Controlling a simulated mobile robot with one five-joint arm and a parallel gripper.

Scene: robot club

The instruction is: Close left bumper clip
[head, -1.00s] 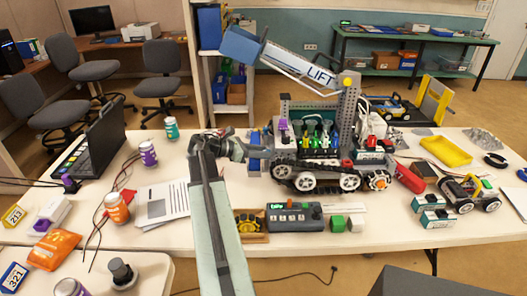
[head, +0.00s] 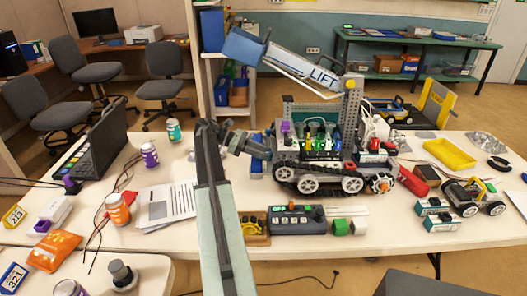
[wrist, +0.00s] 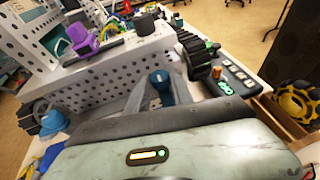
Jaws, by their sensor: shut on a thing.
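The tracked robot model (head: 318,170) stands on the white table, with its LIFT arm (head: 322,77) raised to the left. A blue bumper part (head: 256,164) shows at its left end, partly hidden behind my gripper (head: 264,150). In the wrist view my gripper (wrist: 162,92) has its fingers on either side of a small blue piece (wrist: 161,79), which I take for the left bumper clip, against the grey perforated body (wrist: 110,65). The gripper is shut on it. Another blue part (wrist: 52,121) shows at the left. I cannot tell whether the clip is closed.
A control box (head: 297,219) with a green display and a yellow-wheeled part (head: 252,228) lie in front of the model.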

